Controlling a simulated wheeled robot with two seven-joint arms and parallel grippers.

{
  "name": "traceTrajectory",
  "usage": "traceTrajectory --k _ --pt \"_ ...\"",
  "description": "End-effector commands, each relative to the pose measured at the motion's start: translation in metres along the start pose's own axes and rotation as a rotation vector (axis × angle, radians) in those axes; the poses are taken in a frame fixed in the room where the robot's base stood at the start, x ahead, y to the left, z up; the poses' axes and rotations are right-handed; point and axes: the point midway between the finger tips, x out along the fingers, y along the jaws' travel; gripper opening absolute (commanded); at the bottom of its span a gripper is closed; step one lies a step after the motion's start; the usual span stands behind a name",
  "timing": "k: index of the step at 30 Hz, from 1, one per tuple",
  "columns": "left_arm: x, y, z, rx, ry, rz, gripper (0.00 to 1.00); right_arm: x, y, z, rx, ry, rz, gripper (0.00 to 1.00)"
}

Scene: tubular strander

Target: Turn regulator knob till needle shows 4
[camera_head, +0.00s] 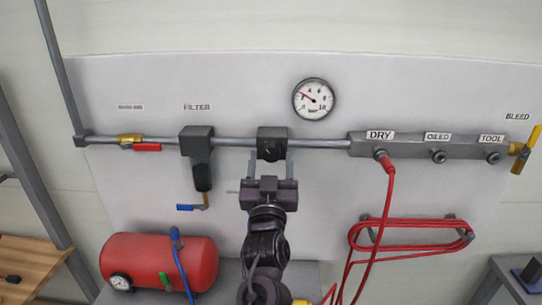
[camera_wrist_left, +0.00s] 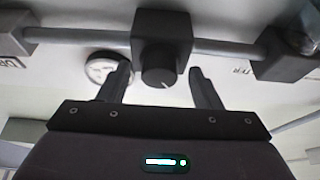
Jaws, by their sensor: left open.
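The regulator (camera_head: 272,133) is a dark block on the grey pipe, with a round black knob (camera_head: 271,151) on it. In the left wrist view the knob (camera_wrist_left: 158,76) shows a pale mark on its face. My left gripper (camera_head: 270,165) is open, coming from below, with one finger on each side of the knob. In the left wrist view its fingers (camera_wrist_left: 161,77) stand apart from the knob, with gaps on both sides. The round white gauge (camera_head: 313,98) is up and right of the regulator. Its red needle points up-left, seemingly below the 4; the exact reading is too small to tell.
A filter (camera_head: 196,145) hangs left of the regulator. A manifold (camera_head: 430,146) with a red hose (camera_head: 386,205) is to the right. A yellow valve with a red handle (camera_head: 147,147) is farther left. A red tank (camera_head: 160,262) stands below left.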

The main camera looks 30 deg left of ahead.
Motion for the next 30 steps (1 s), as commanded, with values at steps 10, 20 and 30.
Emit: traceTrajectory --k 10,20,30 --pt "0.0030 0.0001 0.0006 -0.001 -0.001 0.001 0.53 -0.0010 0.0037 0.0006 -0.002 -0.001 0.004 0.00" --pt "0.0029 0.0001 0.0006 0.000 -0.001 0.001 0.14 -0.0011 0.0041 0.0007 -0.002 -0.001 0.005 0.00" --pt "0.0037 -0.0011 -0.0009 0.074 -0.002 0.031 0.14 -0.0087 0.0041 0.0000 -0.002 -0.001 0.005 0.00"
